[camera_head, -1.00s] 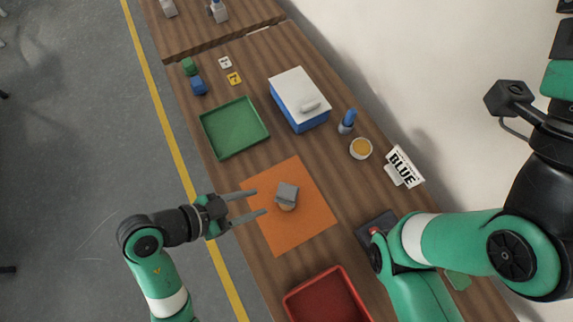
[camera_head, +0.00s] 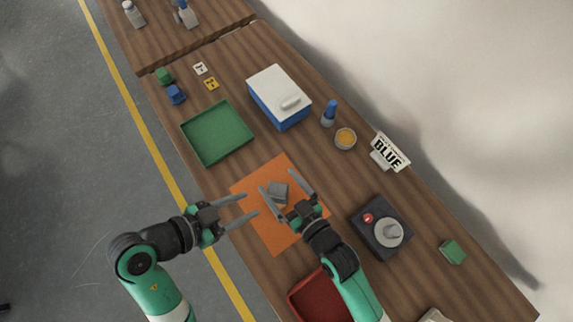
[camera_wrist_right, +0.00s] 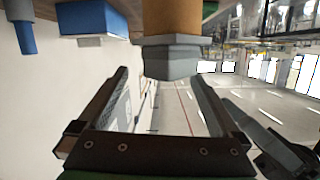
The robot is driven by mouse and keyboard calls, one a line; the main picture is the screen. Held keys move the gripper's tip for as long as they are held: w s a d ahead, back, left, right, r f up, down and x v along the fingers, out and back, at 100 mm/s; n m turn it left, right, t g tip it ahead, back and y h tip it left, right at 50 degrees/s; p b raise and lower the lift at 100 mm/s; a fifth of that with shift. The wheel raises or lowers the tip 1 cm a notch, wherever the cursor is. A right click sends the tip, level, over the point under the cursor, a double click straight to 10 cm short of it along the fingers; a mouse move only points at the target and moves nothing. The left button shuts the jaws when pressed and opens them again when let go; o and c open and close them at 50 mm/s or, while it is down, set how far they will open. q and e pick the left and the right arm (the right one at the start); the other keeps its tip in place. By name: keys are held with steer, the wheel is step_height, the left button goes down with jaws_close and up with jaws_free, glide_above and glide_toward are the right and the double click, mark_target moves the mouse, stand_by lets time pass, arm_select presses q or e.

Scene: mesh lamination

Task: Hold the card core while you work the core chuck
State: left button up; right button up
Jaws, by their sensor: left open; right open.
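The grey core chuck (camera_head: 278,192) sits over the orange mat (camera_head: 270,237) in the head view. The right wrist view, which looks upside down, shows the brown card core (camera_wrist_right: 172,18) joined to the grey chuck (camera_wrist_right: 170,62), the chuck on its upper end. My right gripper (camera_head: 279,183) is open, its fingers pointing at the chuck and spread to either side of it in the picture. I cannot tell whether they touch it. My left gripper (camera_head: 251,204) is open and empty at the mat's left edge, pointing towards the core and apart from it.
A red tray (camera_head: 292,292) is partly behind my right arm. A green tray (camera_head: 190,133), a blue box with white lid (camera_head: 279,95), a blue-topped bottle (camera_head: 329,113), a yellow-filled bowl (camera_head: 345,138), a BLUE sign (camera_head: 389,152) and a dark device with red button (camera_head: 374,240) stand around.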

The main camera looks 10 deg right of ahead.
mark_target(284, 204)
steer(key=shift+n+g+h, duration=0.3)
steer(key=shift+n+g, duration=0.4)
steer(key=s+f, duration=0.1)
steer(key=f, duration=0.1)
steer(key=s+f, duration=0.2)
steer(key=f, duration=0.1)
steer(key=s+d+f, duration=0.1)
steer(key=f, duration=0.1)
steer(key=shift+s+f, duration=0.2)
steer(key=shift+f, duration=0.1)
steer(key=x, duration=0.7)
steer(key=shift+w+a, duration=0.2)
steer(key=shift+w, duration=0.05)
jaws_close()
